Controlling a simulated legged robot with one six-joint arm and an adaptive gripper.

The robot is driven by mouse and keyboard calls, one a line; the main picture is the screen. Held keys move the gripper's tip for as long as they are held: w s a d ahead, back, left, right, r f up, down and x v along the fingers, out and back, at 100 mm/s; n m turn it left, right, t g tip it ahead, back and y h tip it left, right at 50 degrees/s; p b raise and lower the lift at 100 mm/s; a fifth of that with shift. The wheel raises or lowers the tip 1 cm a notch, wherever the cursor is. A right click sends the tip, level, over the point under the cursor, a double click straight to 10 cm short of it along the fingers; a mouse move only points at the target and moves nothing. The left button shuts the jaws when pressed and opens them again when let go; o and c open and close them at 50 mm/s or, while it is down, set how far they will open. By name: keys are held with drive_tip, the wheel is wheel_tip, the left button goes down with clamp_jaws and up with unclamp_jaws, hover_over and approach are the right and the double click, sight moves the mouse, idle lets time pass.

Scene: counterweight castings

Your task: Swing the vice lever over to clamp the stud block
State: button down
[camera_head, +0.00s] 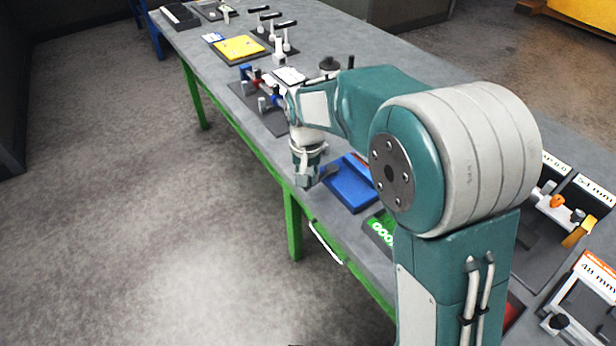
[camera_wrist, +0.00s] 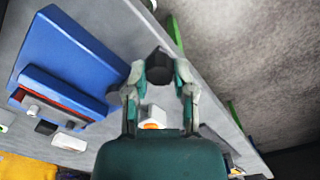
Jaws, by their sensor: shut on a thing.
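A blue flat fixture with a raised blue block, which looks like the vice, lies near the bench edge beside my gripper in the head view (camera_head: 350,184). It also fills the left of the wrist view (camera_wrist: 65,48), with a dark red strip and small pale parts along its lower side. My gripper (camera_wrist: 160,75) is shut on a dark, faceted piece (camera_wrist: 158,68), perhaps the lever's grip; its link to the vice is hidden. In the head view my gripper (camera_head: 306,175) points down at the bench edge. I cannot make out the stud block.
The grey bench (camera_head: 225,62) has a green frame. Beyond my gripper stand small fixtures and a yellow plate (camera_head: 238,48). A green piece with white rings (camera_head: 380,230) lies nearer, partly behind my arm. Labelled fixtures (camera_head: 575,205) stand at right. Floor left of the bench is clear.

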drive_tip(key=shift+c, duration=2.3)
unclamp_jaws()
drive_tip(key=shift+a, duration=0.15)
wheel_tip(320, 180, up, 12)
drive_tip(key=shift+a+f, duration=0.1)
